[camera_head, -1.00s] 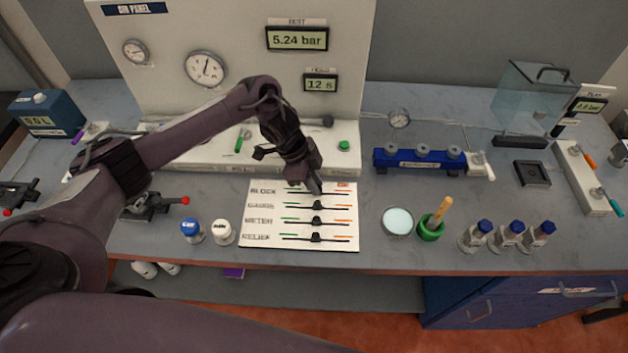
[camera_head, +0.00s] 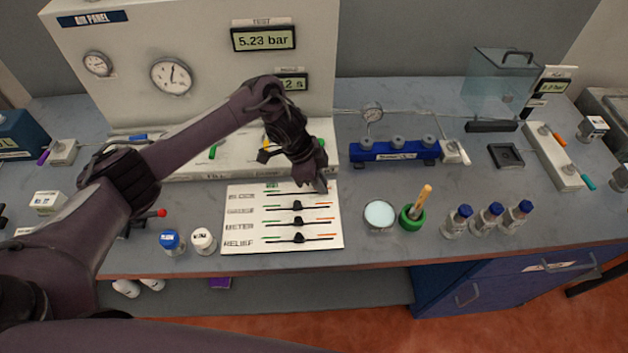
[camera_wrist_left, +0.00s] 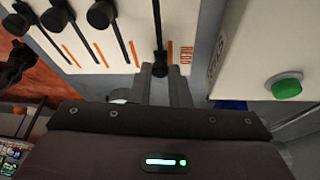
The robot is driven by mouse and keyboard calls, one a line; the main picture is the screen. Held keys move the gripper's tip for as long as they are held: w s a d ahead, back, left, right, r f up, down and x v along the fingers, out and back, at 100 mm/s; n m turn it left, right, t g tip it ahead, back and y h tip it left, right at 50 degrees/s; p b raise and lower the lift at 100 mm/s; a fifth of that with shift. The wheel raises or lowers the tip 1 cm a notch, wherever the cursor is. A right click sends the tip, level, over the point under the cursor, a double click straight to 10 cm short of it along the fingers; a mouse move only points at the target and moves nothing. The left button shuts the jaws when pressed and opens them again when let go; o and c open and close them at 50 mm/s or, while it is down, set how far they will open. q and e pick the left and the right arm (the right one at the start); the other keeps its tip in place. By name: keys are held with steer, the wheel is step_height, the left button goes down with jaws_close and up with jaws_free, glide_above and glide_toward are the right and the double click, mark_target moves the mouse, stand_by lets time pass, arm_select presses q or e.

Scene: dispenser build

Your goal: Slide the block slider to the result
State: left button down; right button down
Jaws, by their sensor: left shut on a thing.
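The white slider card (camera_head: 235,238) lies on the bench with rows for block, gauge, meter and relief. In the left wrist view my left gripper (camera_wrist_left: 160,92) is shut on the dark block slider knob (camera_wrist_left: 160,67). The other knobs, gauge (camera_head: 297,206), meter (camera_head: 298,221) and relief (camera_head: 298,238), sit mid-track. My right gripper is not in view.
The air panel (camera_head: 205,45) stands behind, its test display (camera_head: 263,38) reading 5.23 bar. A blue capped jar (camera_head: 172,242) and a white one (camera_head: 203,241) are left of the card. A dish (camera_head: 380,214) and green mortar (camera_head: 412,217) are to its right.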

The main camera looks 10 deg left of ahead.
arm_select(q)
steer(key=c, duration=1.7)
jaws_free()
steer(key=shift+d, duration=0.2)
steer(key=shift+o, duration=0.4)
steer(key=shift+w+d, duration=0.1)
steer(key=shift+d, duration=0.05)
steer(key=b+v, duration=0.1)
steer(key=v, duration=0.6)
steer(key=shift+r, duration=0.4)
